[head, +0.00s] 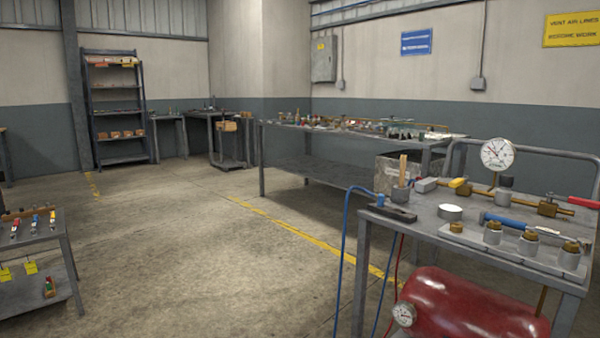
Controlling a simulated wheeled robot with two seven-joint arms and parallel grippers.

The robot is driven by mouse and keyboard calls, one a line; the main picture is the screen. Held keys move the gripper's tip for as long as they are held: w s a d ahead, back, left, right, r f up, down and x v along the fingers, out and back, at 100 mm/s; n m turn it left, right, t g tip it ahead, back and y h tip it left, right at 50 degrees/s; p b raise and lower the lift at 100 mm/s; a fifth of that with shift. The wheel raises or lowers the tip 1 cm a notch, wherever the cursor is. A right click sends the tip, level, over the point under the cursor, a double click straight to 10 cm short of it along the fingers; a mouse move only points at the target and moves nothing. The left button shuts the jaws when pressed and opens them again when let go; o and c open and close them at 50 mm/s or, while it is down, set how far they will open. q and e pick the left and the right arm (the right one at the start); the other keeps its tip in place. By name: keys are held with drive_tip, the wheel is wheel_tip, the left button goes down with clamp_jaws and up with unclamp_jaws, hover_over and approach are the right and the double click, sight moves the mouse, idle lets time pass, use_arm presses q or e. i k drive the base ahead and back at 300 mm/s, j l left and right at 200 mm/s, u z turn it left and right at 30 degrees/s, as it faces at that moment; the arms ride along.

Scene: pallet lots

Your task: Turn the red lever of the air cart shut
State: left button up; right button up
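The air cart (400,226) stands at the right, a grey metal table with a rail behind it. A brass pipe with fittings (548,205) runs along its top. The red lever (583,202) sticks out to the right from the pipe's right end, near the picture's edge, and looks roughly in line with the pipe. A round white gauge (497,154) stands above the pipe. A red tank (470,308) with a small gauge (404,313) sits under the top. Neither of my grippers shows.
A long workbench (300,128) stands behind. The floor (190,240) at centre left is clear.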

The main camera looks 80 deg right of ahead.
sight(581, 201)
drive_tip(key=z, duration=4.35)
drive_tip(key=i+l, duration=0.15)
drive_tip(key=l, duration=0.2)
drive_tip(key=i+l, duration=0.15)
drive_tip(key=l, duration=0.2)
drive_tip(key=i+l+z, duration=0.1)
drive_tip(key=l, duration=0.25)
drive_tip(key=i, duration=0.05)
